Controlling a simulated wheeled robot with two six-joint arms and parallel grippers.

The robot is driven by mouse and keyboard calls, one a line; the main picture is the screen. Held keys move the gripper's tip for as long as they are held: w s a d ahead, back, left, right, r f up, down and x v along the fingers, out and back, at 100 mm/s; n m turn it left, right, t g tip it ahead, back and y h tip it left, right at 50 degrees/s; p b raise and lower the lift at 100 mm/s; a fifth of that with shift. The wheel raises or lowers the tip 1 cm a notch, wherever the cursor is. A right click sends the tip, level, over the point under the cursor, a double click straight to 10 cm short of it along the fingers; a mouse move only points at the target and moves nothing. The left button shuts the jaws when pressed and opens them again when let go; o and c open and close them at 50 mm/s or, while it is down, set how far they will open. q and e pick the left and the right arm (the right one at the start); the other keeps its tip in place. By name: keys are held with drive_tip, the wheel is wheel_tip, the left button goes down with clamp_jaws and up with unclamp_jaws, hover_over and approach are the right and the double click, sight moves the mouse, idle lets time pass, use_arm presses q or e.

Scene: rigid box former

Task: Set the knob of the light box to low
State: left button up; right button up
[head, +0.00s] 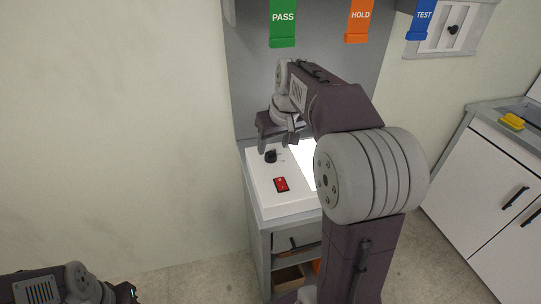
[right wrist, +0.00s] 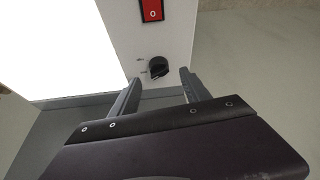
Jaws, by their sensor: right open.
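The light box (head: 262,194) is a white case with a bright lit panel, standing on a grey cabinet. Its small black round knob (head: 271,156) sits on the white strip beside the panel, behind a red rocker switch (head: 281,184). My right gripper (head: 279,143) is open above the knob. In the right wrist view the knob (right wrist: 158,67) appears between the tips of the open right gripper (right wrist: 161,75), with a gap on both sides. Small marks beside the knob are too small to read, and I cannot tell its setting.
Green PASS (head: 283,20), orange HOLD (head: 359,18) and blue TEST (head: 422,18) tags hang on the back. A grey backboard stands behind the light box. A white cabinet (head: 480,190) with a yellow item (head: 512,122) is at right. My right arm hides part of the lit panel.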

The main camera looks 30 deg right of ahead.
sight(271, 154)
drive_tip(key=b+x, duration=0.1)
drive_tip(key=x, duration=0.3)
drive_tip(key=shift+d+f, duration=0.15)
drive_tip(key=shift+f, duration=0.15)
drive_tip(key=shift+w+f, duration=0.15)
drive_tip(key=shift+f, duration=0.1)
clamp_jaws()
drive_tip(key=shift+r, duration=0.1)
